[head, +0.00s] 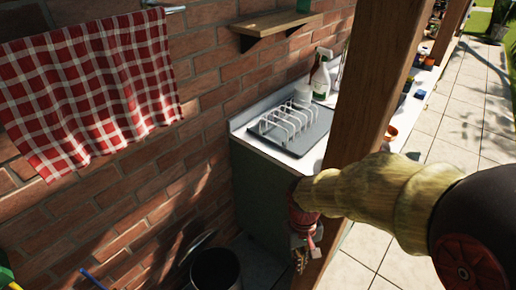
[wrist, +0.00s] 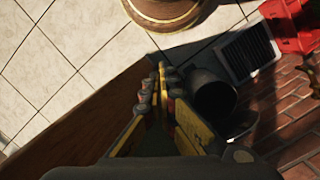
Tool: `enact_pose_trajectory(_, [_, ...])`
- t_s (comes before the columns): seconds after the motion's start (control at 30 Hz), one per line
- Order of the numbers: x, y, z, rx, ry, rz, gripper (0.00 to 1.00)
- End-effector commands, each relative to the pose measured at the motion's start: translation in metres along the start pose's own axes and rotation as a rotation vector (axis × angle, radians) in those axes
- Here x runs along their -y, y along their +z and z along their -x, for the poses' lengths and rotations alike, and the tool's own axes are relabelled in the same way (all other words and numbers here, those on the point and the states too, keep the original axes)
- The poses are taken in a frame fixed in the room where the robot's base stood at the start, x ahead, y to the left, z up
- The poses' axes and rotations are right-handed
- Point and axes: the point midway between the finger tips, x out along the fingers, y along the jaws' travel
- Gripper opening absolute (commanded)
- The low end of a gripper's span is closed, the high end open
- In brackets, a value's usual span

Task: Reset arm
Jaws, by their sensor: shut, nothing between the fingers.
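My gripper (head: 303,262) hangs at the end of my arm in the lower middle of the head view, beside the wooden post, small and partly in shadow. In the wrist view my gripper (wrist: 162,70) points away from the camera. Its yellow and dark fingers come together at the tips, and it is shut with nothing held. It is above the floor, and the post (wrist: 80,115) runs close along its left side in the wrist view. I cannot tell whether they touch.
The wooden post (head: 372,80) stands before a counter (head: 310,160) with a white rack (head: 287,122) and a spray bottle (head: 320,78). A checked cloth (head: 90,90) hangs on the brick wall. A black bucket (head: 216,268) stands below. Pale paving is open at right.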

Motion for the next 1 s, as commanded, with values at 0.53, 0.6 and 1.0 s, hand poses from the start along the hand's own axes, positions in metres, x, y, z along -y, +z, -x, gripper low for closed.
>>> enact_pose_trajectory(0.53, [-0.034, 0.088, 0.15, -0.409, -0.01, -0.164, 0.0])
enact_pose_trajectory(0.6, [-0.038, 0.096, 0.168, -0.473, -0.003, -0.182, 0.0])
enact_pose_trajectory(1.0, [-0.056, 0.117, 0.222, -0.645, 0.025, -0.251, 0.0])
